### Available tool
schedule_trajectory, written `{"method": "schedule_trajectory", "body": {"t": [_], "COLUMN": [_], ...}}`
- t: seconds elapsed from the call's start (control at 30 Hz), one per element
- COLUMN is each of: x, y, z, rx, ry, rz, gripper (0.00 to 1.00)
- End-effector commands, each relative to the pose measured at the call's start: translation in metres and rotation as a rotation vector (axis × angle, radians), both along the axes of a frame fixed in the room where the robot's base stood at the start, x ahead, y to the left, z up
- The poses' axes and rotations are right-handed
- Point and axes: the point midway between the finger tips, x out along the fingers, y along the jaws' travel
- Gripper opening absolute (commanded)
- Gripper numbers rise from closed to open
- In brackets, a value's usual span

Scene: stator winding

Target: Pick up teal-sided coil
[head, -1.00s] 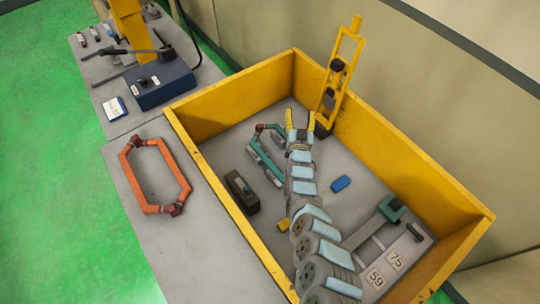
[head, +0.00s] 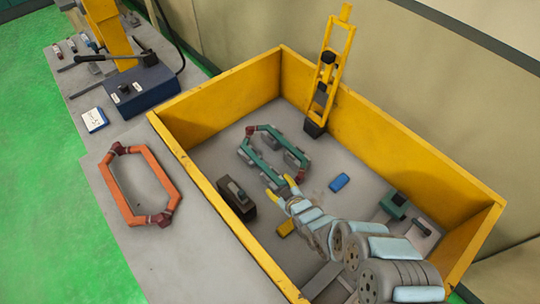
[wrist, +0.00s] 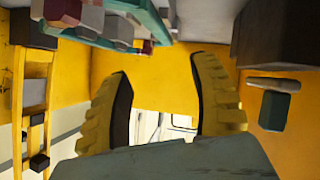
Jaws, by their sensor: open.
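The teal-sided coil (head: 258,163) is a long six-sided loop with dark red end pieces and grey blocks along it. It lies inside the yellow-walled bin (head: 215,205), left of the bin's middle. My gripper (head: 282,184) is over the bin at the coil's near end, with its yellow fingertips close to the loop; contact cannot be told. In the wrist view the fingers (wrist: 163,105) stand apart with nothing between them. There the coil (wrist: 84,35) shows at the top left, outside the fingers and cut off by the frame edge.
An orange coil (head: 163,171) lies on the table left of the bin. In the bin are a dark box (head: 236,198), a blue block (head: 339,182), a yellow block (head: 286,227) and a green tool (head: 395,205). A tall yellow frame (head: 345,45) stands at the back wall.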

Motion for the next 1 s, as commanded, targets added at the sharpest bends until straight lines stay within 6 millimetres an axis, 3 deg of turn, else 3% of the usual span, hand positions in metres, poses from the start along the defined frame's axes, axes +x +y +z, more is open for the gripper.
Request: {"method": "schedule_trajectory", "body": {"t": [1.0], "x": [0.057], "y": [0.026], "z": [-0.034], "rx": [0.001], "ry": [-0.001], "rz": [0.001], "gripper": [0.61]}}
